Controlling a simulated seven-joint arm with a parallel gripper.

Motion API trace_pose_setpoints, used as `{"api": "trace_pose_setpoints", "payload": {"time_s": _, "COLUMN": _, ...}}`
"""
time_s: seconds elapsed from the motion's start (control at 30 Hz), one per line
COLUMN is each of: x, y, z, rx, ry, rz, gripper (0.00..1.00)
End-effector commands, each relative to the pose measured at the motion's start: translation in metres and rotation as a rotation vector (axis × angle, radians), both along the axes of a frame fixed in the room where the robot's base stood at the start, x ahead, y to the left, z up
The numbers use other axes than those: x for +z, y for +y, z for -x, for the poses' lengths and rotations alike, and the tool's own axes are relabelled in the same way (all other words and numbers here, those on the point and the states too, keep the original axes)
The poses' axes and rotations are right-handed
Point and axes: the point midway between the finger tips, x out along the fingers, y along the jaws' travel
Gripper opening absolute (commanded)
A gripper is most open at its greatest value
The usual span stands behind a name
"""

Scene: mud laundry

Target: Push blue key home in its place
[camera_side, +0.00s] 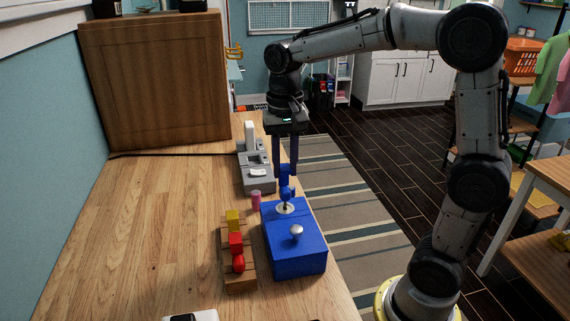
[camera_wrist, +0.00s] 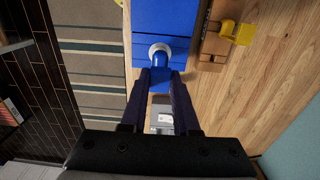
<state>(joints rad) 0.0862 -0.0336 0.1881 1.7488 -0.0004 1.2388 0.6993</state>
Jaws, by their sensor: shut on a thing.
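The blue key (camera_side: 286,183) stands upright, its upper part between the two fingers of my gripper (camera_side: 285,170). My gripper is shut on it. The key's lower end is at a round silver keyhole plate (camera_side: 285,208) on top of the blue box (camera_side: 293,250); how deep it sits cannot be told. In the wrist view, the key (camera_wrist: 160,62) shows between my fingertips (camera_wrist: 161,76), over the pale round plate (camera_wrist: 158,48) on the blue box (camera_wrist: 160,20).
A wooden stand (camera_side: 239,270) with a red key (camera_side: 237,245) and a yellow key (camera_side: 232,219) is left of the box. A silver knob (camera_side: 296,231) is on the box. A pink cylinder (camera_side: 255,199) and a grey device (camera_side: 256,172) stand behind. The left of the worktop (camera_side: 150,230) is clear.

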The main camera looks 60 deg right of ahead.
Motion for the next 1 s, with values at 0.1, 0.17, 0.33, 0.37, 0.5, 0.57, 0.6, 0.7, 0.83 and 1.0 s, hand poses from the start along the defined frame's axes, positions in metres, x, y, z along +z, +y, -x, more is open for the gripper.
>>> {"api": "trace_pose_setpoints", "payload": {"time_s": 0.1, "x": 0.000, "y": 0.000, "z": 0.000, "rx": 0.000, "ry": 0.000, "rz": 0.000, "gripper": 0.00}}
{"api": "trace_pose_setpoints", "payload": {"time_s": 0.17, "x": 0.000, "y": 0.000, "z": 0.000, "rx": 0.000, "ry": 0.000, "rz": 0.000, "gripper": 0.00}}
{"api": "trace_pose_setpoints", "payload": {"time_s": 0.33, "x": -0.003, "y": 0.000, "z": 0.000, "rx": 0.000, "ry": 0.000, "rz": 0.000, "gripper": 0.00}}
{"api": "trace_pose_setpoints", "payload": {"time_s": 0.37, "x": -0.004, "y": 0.000, "z": 0.000, "rx": 0.000, "ry": 0.000, "rz": 0.000, "gripper": 0.00}}
{"api": "trace_pose_setpoints", "payload": {"time_s": 0.5, "x": -0.008, "y": 0.000, "z": 0.000, "rx": 0.000, "ry": 0.000, "rz": 0.000, "gripper": 0.00}}
{"api": "trace_pose_setpoints", "payload": {"time_s": 0.57, "x": -0.010, "y": 0.000, "z": 0.000, "rx": 0.000, "ry": 0.000, "rz": 0.000, "gripper": 0.00}}
{"api": "trace_pose_setpoints", "payload": {"time_s": 0.6, "x": -0.010, "y": 0.000, "z": 0.000, "rx": 0.000, "ry": 0.000, "rz": 0.000, "gripper": 0.00}}
{"api": "trace_pose_setpoints", "payload": {"time_s": 0.7, "x": -0.011, "y": 0.000, "z": 0.000, "rx": 0.000, "ry": 0.000, "rz": 0.000, "gripper": 0.00}}
{"api": "trace_pose_setpoints", "payload": {"time_s": 0.83, "x": -0.011, "y": 0.000, "z": 0.000, "rx": 0.000, "ry": 0.000, "rz": 0.000, "gripper": 0.00}}
{"api": "trace_pose_setpoints", "payload": {"time_s": 1.0, "x": -0.011, "y": 0.000, "z": 0.000, "rx": 0.000, "ry": 0.000, "rz": 0.000, "gripper": 0.00}}
